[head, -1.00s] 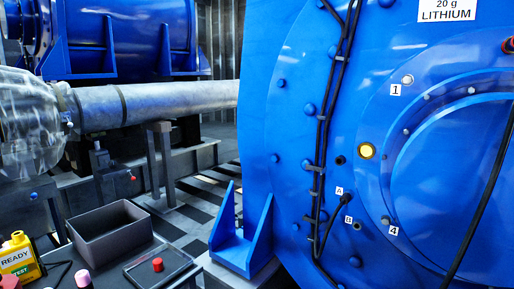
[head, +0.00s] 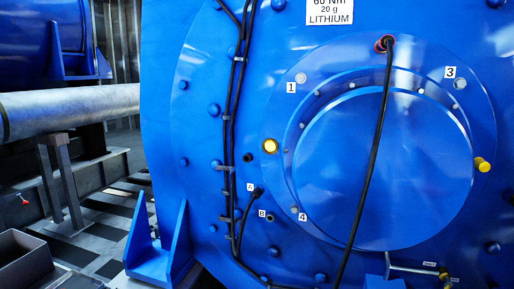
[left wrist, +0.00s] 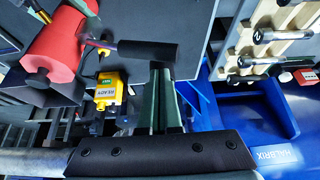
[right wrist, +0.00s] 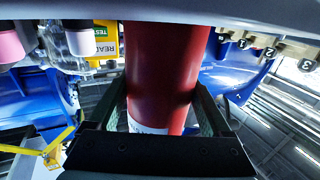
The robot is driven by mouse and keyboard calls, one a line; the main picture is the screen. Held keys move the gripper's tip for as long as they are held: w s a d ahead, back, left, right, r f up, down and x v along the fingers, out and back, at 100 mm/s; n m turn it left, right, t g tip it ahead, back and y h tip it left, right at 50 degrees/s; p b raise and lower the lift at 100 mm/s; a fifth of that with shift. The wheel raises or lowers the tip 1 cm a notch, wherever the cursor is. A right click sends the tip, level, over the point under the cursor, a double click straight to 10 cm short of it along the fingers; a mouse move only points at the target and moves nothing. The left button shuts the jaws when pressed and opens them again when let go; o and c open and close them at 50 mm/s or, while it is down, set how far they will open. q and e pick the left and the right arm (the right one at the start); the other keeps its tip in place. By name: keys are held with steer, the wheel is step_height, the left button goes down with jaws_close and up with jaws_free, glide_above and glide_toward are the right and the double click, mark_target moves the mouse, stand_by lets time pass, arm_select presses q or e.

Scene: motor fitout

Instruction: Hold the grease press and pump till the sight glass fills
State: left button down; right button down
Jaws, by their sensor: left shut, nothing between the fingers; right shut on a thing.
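The grease press, a red cylinder (right wrist: 160,75), stands between the fingers of my right gripper (right wrist: 160,105), which is shut on it. In the left wrist view a red body (left wrist: 65,45) has a thin lever ending in a black grip (left wrist: 147,50). My left gripper (left wrist: 160,75) is shut and empty, its tips close to that grip; I cannot tell whether they touch. In the head view a round yellow lens (head: 270,146), apparently the sight glass, sits on the blue motor end. A black hose (head: 372,150) hangs from a red fitting (head: 385,43). Neither gripper shows there.
The blue motor (head: 165,110) fills most of the head view. A yellow plug (head: 482,164) is at its right. A grey open box (head: 22,258) is at lower left. A yellow READY unit (left wrist: 107,92) and a board with metal tools (left wrist: 275,50) show in the left wrist view.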

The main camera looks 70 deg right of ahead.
stand_by(0.3)
arm_select(q)
steer(key=shift+r, duration=2.55)
arm_select(e)
jaws_free()
steer(key=shift+s, duration=0.1)
steer(key=v, duration=1.2)
arm_select(q)
steer(key=shift+s+f, duration=0.1)
arm_select(e)
steer(key=shift+d, duration=0.1)
